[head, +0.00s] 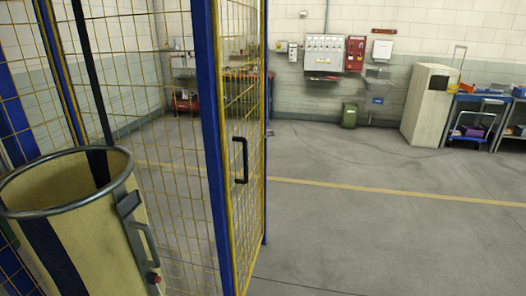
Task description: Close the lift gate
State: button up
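The lift gate (250,110) appears to be the tall narrow yellow mesh panel in the middle of the head view, seen at a steep angle. A black pull handle (240,160) is on it, near its closer edge. A thick blue upright (212,150) stands along that closer edge, and a thin blue edge shows at the panel's far side. The panel appears to stand out into the room, with open floor on its right. Whether it meets a latch or frame cannot be told.
Floor (390,235) at right is clear. A cream cabinet (428,105), green bin (349,115) and blue-framed carts (475,118) line the back wall.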

aim_at(215, 20)
jog(key=u, duration=0.15)
jog(key=i, duration=0.95)
jog(key=z, duration=0.05)
jog(key=k, duration=0.65)
jog(key=z, duration=0.3)
jog(key=i, duration=1.5)
jog(key=u, duration=0.4)
